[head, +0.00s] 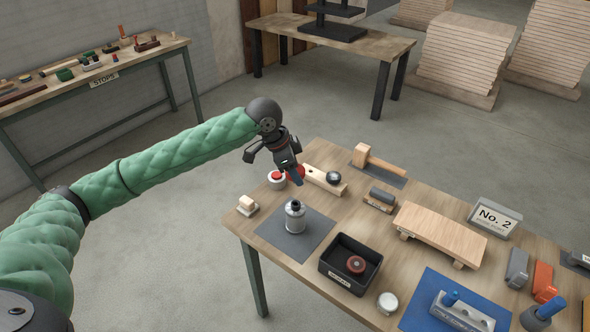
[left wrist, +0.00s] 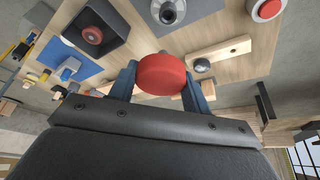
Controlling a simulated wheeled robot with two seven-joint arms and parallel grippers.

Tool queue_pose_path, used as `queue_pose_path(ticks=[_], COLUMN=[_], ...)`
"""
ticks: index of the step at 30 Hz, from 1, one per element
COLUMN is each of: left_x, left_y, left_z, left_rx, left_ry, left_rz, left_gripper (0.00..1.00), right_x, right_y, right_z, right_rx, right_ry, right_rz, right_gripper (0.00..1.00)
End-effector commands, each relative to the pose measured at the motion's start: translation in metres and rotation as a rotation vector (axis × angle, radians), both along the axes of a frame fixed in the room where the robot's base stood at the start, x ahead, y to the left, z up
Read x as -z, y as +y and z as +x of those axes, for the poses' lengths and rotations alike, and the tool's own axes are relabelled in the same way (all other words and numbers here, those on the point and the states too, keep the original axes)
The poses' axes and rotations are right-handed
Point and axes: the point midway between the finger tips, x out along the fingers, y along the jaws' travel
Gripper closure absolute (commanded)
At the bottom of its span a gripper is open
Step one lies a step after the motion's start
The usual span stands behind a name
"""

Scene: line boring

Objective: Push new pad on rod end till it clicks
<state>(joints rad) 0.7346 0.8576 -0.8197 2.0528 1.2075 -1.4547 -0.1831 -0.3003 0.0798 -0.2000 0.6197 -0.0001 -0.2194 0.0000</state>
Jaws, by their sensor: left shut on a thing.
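My left gripper (head: 295,176) is shut on a round red pad, above and slightly behind the metal cylinder (head: 295,216). In the left wrist view the pad (left wrist: 163,74) sits between the blue fingertips of the gripper (left wrist: 160,82). The cylinder stands upright on a grey mat (head: 272,240), with a dark rod end (head: 295,205) on top. The pad and the rod end are apart. The cylinder also shows at the top of the left wrist view (left wrist: 168,12). A darker red worn-looking pad (head: 356,265) lies in the black bin (head: 336,280). My right gripper is out of view.
A red button (head: 277,177) and a wooden strip with a dark knob (head: 324,180) are near the gripper. A mallet (head: 378,160), wooden stand (head: 440,232), blue mat (head: 425,290) and white round piece (head: 388,303) also occupy the table. A small block (head: 247,205) stands left.

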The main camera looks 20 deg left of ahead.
Motion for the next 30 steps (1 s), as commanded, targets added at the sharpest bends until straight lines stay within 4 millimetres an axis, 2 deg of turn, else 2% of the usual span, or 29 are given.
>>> queue_pose_path(ticks=[8, 9, 30], left_x=[-0.002, 0.005, 0.059], left_y=[0.000, 0.000, 0.000], left_z=[0.000, 0.000, 0.000], left_rx=[0.000, 0.000, 0.000], left_ry=[0.000, 0.001, 0.001], left_rz=[0.001, 0.001, 0.001], left_gripper=[0.74, 0.74, 0.74], right_x=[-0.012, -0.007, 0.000], right_y=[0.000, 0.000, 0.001], right_z=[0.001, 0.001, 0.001], right_rx=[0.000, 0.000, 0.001], right_ry=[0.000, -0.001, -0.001], right_rz=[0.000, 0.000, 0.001], right_gripper=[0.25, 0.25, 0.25])
